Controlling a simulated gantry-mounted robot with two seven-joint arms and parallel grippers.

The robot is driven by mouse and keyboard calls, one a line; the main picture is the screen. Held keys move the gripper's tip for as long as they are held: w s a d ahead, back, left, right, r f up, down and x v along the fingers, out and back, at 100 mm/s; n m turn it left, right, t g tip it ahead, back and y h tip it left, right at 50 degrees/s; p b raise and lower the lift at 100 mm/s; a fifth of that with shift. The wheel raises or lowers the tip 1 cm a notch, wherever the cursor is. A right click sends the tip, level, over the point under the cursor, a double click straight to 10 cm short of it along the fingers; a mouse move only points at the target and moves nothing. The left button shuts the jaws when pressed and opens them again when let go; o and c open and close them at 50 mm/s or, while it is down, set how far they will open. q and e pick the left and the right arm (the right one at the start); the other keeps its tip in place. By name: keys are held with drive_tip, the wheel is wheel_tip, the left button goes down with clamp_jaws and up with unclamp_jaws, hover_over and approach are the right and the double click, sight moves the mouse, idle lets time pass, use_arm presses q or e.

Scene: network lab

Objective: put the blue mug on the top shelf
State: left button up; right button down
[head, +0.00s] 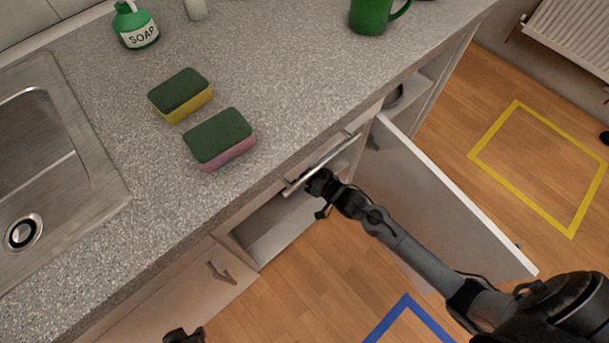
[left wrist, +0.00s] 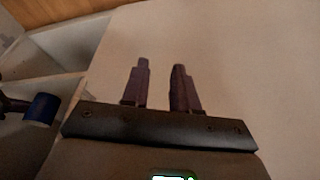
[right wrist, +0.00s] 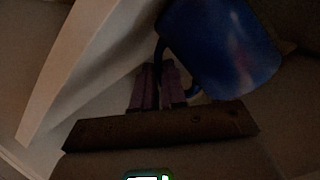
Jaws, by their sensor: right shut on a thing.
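The blue mug (right wrist: 225,45) hangs tilted close in front of my right gripper (right wrist: 160,85), which is shut on its handle. The left wrist view shows the mug as a dark blue shape (left wrist: 42,108) at the open cupboard's mouth. In the head view my right gripper (head: 318,186) is at the cupboard front, just below the counter edge; the mug is hidden there. My left gripper (left wrist: 160,85) is open and empty, facing a plain pale surface; only part of it (head: 185,336) shows at the head view's bottom edge. A pale shelf board (right wrist: 70,75) runs left of the mug.
The open cupboard door (head: 440,205) stands right of my right gripper. A long metal handle (head: 320,165) sits just above it. The counter holds two sponges (head: 220,138), a soap bottle (head: 135,25) and a green mug (head: 372,14). A sink (head: 60,150) is at left.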

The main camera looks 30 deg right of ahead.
idle(0.3)
drive_tip(key=shift+f, duration=0.15)
drive_tip(key=c, duration=1.6)
unclamp_jaws()
drive_tip(key=shift+f, duration=0.1)
drive_tip(key=o, duration=0.4)
